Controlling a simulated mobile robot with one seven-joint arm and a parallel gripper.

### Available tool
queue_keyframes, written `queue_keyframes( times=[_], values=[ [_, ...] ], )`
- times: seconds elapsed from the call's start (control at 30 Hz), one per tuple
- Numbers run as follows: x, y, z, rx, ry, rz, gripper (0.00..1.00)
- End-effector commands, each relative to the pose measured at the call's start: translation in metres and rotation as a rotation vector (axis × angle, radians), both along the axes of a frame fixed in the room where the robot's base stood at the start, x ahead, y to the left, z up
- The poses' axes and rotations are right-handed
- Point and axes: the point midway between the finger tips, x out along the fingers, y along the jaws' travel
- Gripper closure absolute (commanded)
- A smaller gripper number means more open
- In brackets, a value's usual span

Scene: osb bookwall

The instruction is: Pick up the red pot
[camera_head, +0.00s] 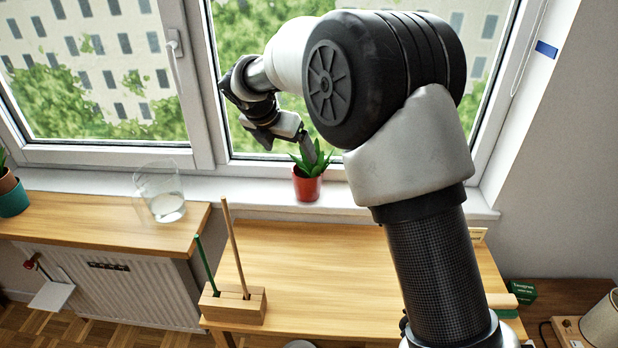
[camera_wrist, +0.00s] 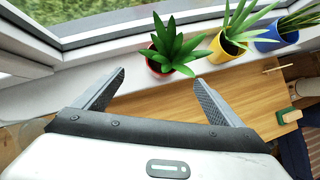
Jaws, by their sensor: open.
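The red pot (camera_head: 306,188) holds a green spiky plant and stands upright on the white windowsill, just behind the wooden table. In the wrist view the red pot (camera_wrist: 157,67) is mostly covered by its leaves, with some of its red rim and side showing. My gripper (camera_wrist: 160,80) is open and empty, its two fingers pointing toward the pot from either side, short of it. In the head view my gripper (camera_head: 290,140) is at the window just above the pot, partly hidden by my own arm.
A yellow pot (camera_wrist: 222,48) and a blue pot (camera_wrist: 272,38) with plants stand to the right on the sill. A clear glass (camera_head: 166,195) and a teal pot (camera_head: 13,198) stand on the left shelf. A wooden block (camera_head: 233,306) holds two upright sticks. The window frame is close behind.

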Motion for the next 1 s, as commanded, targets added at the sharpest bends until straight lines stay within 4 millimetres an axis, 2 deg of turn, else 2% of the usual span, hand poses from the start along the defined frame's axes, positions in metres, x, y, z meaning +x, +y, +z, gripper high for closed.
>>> queue_keyframes(
  times=[0.5, 0.87, 1.0],
  values=[
    [0.050, -0.022, -0.087, -0.002, 0.002, -0.002, 0.10],
    [0.062, -0.029, -0.108, -0.001, 0.002, -0.001, 0.10],
    [0.068, -0.037, -0.127, -0.002, 0.003, -0.002, 0.10]
  ],
)
